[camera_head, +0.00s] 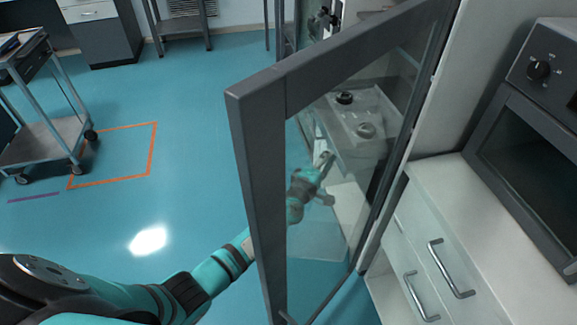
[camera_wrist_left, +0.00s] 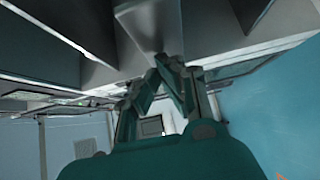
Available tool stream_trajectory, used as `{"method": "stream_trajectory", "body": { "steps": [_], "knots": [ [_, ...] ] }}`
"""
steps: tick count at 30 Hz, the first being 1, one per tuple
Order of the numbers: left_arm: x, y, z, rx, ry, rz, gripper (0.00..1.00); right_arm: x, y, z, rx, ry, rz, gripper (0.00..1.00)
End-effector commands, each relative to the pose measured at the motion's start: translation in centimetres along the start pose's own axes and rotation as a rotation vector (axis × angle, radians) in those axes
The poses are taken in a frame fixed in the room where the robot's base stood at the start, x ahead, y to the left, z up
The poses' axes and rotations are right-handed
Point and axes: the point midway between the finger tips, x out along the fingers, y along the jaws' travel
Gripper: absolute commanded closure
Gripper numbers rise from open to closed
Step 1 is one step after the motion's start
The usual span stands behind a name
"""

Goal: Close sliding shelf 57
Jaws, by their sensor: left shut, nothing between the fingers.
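A grey pulled-out shelf or tray (camera_head: 362,112) shows through the glass of an open, dark-framed cabinet door (camera_head: 262,170). Which shelf carries the number 57 I cannot read. My left arm reaches behind the glass door, and my left gripper (camera_head: 324,178) is just below and in front of the tray. In the left wrist view the gripper (camera_wrist_left: 172,62) is shut and empty, close under a pale grey panel (camera_wrist_left: 150,22). Whether it touches that panel I cannot tell. My right gripper is not in view.
Two round-topped items, one black (camera_head: 344,97) and one grey (camera_head: 366,130), sit on the tray. White drawers (camera_head: 425,250) and an oven-like device (camera_head: 535,130) stand at right. A cart (camera_head: 45,140) stands at left. The blue floor between is clear.

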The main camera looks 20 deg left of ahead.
Motion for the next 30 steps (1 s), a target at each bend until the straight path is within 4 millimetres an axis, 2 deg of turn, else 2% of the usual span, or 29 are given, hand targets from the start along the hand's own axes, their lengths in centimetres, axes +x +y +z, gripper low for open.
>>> {"method": "stream_trajectory", "body": {
  "steps": [1,6,12,30],
  "knots": [
    [0.9,-0.2,1.0,-0.006,0.000,0.002,1.00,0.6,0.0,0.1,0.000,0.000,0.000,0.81],
    [3.1,-0.2,3.2,-0.004,-0.001,0.001,1.00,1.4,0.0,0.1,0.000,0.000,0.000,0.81],
    [4.7,-0.1,4.7,-0.001,0.000,0.000,1.00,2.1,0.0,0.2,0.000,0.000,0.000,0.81],
    [5.3,-0.1,5.2,0.000,0.001,0.000,1.00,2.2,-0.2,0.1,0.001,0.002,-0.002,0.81]
  ]
}}
